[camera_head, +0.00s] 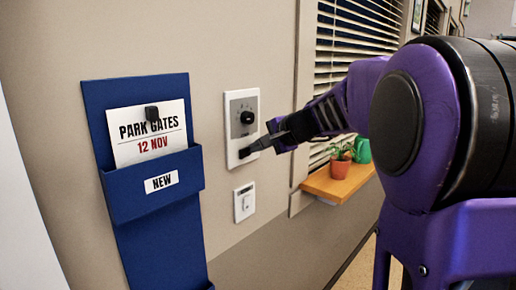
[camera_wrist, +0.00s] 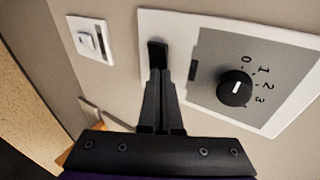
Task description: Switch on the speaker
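A white wall panel (camera_head: 234,163) with a grey face carries a black rotary knob (camera_head: 247,117), seen closer in the wrist view (camera_wrist: 235,88) beside the numbers 0, 1, 2 and 3. I cannot tell exactly where the knob points. A small black switch (camera_head: 244,153) sits on the white part below the grey face; in the wrist view it shows (camera_wrist: 157,52) just beyond my fingertips. My gripper (camera_wrist: 163,78) has its fingers together, at or against this switch; contact is unclear. Nothing is seen held. No label reads "speaker", and the switch position is unclear.
A smaller white switch plate (camera_head: 244,202) is below the panel. A blue wall holder (camera_head: 155,235) with a "PARK GATES 12 NOV" card (camera_head: 150,132) hangs to the left. A wooden sill (camera_head: 337,187) with a potted plant (camera_head: 340,167) is at right, under window blinds (camera_head: 345,45).

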